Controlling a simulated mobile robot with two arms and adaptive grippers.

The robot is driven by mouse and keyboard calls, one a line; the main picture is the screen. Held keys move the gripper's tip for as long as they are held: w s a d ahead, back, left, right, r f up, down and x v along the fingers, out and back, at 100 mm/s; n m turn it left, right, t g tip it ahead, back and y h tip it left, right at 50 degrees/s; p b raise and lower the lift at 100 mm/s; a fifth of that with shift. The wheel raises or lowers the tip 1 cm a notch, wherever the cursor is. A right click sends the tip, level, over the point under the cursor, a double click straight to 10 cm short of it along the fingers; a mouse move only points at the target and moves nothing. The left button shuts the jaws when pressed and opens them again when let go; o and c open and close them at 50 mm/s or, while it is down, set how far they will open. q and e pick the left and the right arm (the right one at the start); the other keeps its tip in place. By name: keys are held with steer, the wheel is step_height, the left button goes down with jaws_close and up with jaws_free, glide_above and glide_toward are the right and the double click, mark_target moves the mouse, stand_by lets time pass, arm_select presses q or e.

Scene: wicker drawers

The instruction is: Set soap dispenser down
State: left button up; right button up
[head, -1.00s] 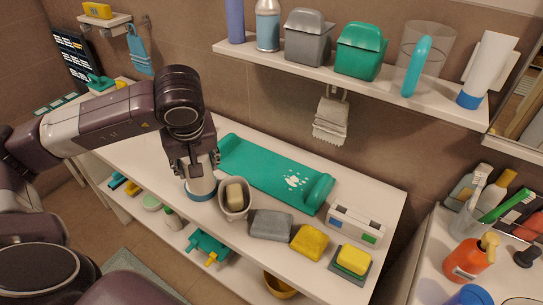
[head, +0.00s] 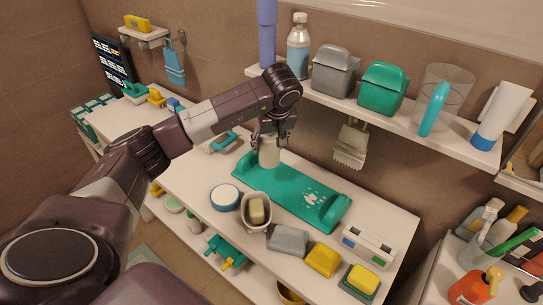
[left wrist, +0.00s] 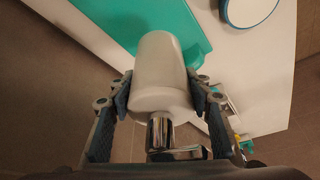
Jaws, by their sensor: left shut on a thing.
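The white soap dispenser (head: 268,157) hangs below my left gripper (head: 274,132) at the left end of the teal mat (head: 285,188) in the head view. In the left wrist view the gripper (left wrist: 160,95) is shut on the dispenser (left wrist: 160,68), with a finger on each side. Its chrome pump (left wrist: 160,132) points toward the wrist. The teal mat (left wrist: 120,20) and white counter show past the dispenser. I cannot tell whether its base touches the mat or counter. My right gripper is not in view.
A round white, blue-rimmed dish (head: 224,197) and a grey cup (head: 256,207) holding a yellow-beige bar stand in front of the mat. Sponges and a white box (head: 367,245) lie to the right. A shelf (head: 400,122) with bottles and bins overhangs the back.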

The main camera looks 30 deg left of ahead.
mark_target(271, 160)
arm_select(q)
steer(key=shift+w+d+r, duration=0.1)
steer(key=shift+w+r, duration=0.05)
steer(key=shift+w, duration=0.35)
step_height(271, 160, down, 3)
steer(key=shift+s+f+p, duration=0.1)
steer(key=shift+s+p, duration=0.05)
steer(key=shift+p, duration=0.55)
step_height(271, 160, down, 3)
steer(key=shift+f+p, duration=0.15)
steer(key=shift+p, duration=0.65)
steer(key=shift+f+p, duration=0.15)
steer(key=shift+p, duration=0.15)
steer(key=shift+w+f, duration=0.15)
steer(key=shift+w, duration=0.05)
steer(key=shift+f, duration=0.1)
